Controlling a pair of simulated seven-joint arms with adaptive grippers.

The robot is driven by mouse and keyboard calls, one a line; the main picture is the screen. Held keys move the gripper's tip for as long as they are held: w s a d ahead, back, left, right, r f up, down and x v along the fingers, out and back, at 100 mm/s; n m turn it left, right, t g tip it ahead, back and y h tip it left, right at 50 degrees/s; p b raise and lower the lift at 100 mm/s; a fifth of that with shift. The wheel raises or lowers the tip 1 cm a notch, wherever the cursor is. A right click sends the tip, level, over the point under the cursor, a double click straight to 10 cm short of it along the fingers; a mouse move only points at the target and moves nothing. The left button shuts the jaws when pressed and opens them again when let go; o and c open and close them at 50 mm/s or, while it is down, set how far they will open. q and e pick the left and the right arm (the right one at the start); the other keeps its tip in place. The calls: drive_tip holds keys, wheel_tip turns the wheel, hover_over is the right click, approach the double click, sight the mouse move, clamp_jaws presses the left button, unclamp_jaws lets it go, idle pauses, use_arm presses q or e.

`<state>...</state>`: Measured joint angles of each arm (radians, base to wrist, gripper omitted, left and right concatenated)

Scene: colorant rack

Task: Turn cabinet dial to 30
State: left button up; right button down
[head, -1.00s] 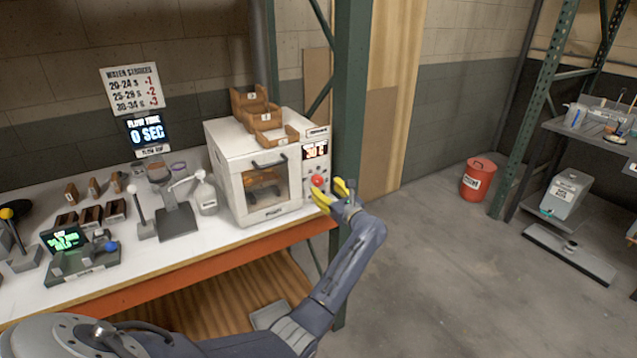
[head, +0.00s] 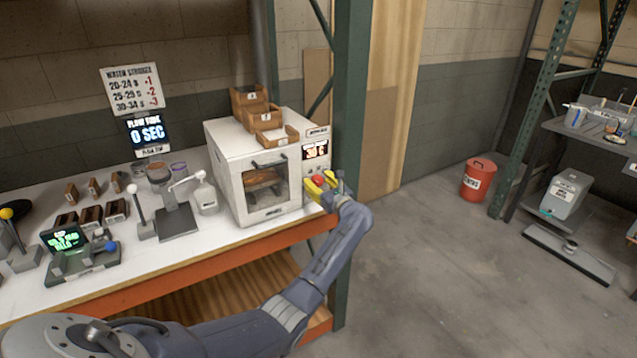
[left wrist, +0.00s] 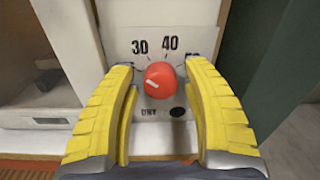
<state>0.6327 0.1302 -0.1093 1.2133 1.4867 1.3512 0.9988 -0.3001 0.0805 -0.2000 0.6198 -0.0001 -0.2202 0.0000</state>
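The white cabinet (head: 226,160) stands on the bench with a glass-fronted door and a lit display (head: 316,151) on its right panel. Its red dial (left wrist: 160,80) sits below the printed numbers 30 and 40 in the left wrist view. The dial's white mark lies toward the left side, below the 30. My left gripper (left wrist: 165,95) is open, with one yellow finger on each side of the dial. A gap shows between dial and right finger; contact at the left finger is unclear. In the head view the left gripper (head: 322,187) partly covers the dial. My right gripper is not in view.
Wooden bins (head: 276,136) stand on the cabinet top. A green rack post (head: 350,120) rises just right of the cabinet, close to my left arm. A white bottle (head: 205,198) and a lever stand (head: 178,222) are left of the cabinet.

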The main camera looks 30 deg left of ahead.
use_arm(q)
clamp_jaws()
drive_tip(key=shift+r+m, duration=0.1)
drive_tip(key=shift+m, duration=2)
drive_tip(key=shift+o, duration=1.1)
unclamp_jaws()
drive_tip(key=shift+d, duration=0.1)
drive_tip(key=v, duration=1.2)
